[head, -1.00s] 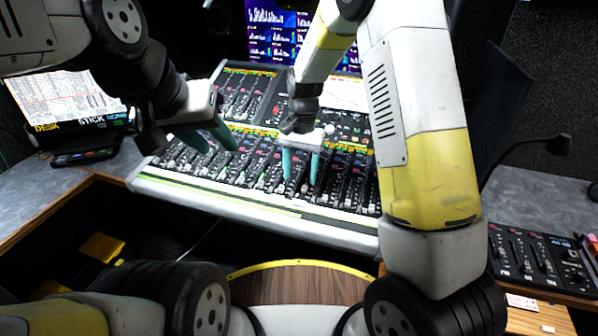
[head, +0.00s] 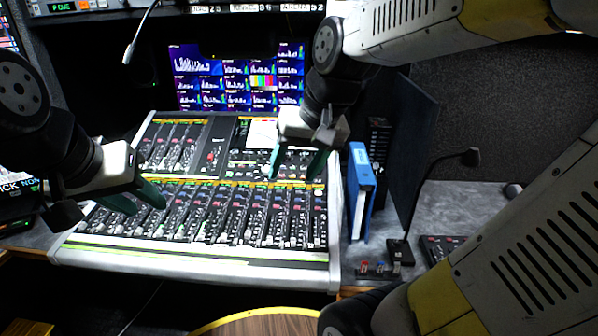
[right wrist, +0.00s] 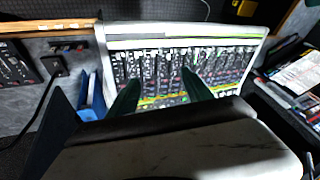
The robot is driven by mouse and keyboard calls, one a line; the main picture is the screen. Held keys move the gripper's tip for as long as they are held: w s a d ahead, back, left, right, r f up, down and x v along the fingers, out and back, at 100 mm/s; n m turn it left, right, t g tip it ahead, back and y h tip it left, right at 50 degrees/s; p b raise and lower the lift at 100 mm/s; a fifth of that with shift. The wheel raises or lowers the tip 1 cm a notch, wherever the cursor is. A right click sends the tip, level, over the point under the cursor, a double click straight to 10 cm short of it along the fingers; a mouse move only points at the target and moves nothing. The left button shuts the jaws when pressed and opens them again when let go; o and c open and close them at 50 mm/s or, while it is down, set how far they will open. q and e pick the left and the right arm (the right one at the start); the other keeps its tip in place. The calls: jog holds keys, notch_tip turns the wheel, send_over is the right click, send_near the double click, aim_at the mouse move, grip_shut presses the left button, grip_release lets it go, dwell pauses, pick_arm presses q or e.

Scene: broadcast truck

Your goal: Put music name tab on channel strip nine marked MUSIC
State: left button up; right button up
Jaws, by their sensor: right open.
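The mixing console (head: 190,262) has a row of channel strips with faders; the strip labels are too small to read, so I cannot single out strip nine marked MUSIC. I cannot identify the music name tab in any view. My right gripper (head: 296,172) is open and empty above the right part of the console, teal fingers pointing down; in the right wrist view its fingers (right wrist: 158,92) stand apart over the strips. My left gripper (head: 142,204) hangs over the console's left part, its teal fingers apart with nothing visible between them.
A blue binder (head: 361,190) stands right of the console, also in the right wrist view (right wrist: 92,95). Small coloured pieces (head: 380,268) lie on the desk nearby. A gooseneck microphone (head: 471,156) and dark panel (head: 400,140) stand further right. Monitors (head: 235,80) are behind.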

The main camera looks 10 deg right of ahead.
jog(key=s+d+n+t, duration=0.1)
jog(key=s+d+t, duration=0.1)
jog(key=s, duration=0.4)
jog(key=shift+r, duration=0.45)
